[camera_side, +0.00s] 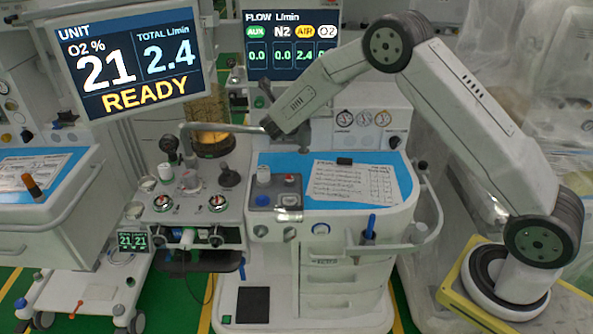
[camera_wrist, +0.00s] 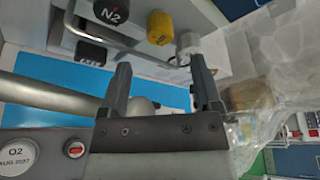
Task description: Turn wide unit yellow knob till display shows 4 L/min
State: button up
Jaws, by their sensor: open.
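In the wrist view a yellow knob (camera_wrist: 160,27) stands on a pale panel, between a black knob marked N2 (camera_wrist: 113,11) and a white knob (camera_wrist: 187,44). My gripper (camera_wrist: 160,78) is open and empty. Its fingers point toward the yellow and white knobs and are apart from the yellow one. In the side view my gripper (camera_side: 267,122) is in front of the wide unit, below the flow display (camera_side: 291,45). I cannot make out the yellow knob there. The flow display reads AUX 0.0, N2 0.0, AIR 2.4; the O2 value is partly hidden by my arm.
The unit display (camera_side: 130,57) shows O2 21 %, total 2.4 L/min and READY. A metal bar (camera_wrist: 130,45) runs before the knobs. Clear plastic sheeting (camera_wrist: 265,70) hangs at the right. The blue worktop (camera_side: 290,163) holds papers.

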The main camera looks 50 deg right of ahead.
jog(key=shift+d, duration=0.1)
jog(key=shift+x, duration=3.8)
grip_shut()
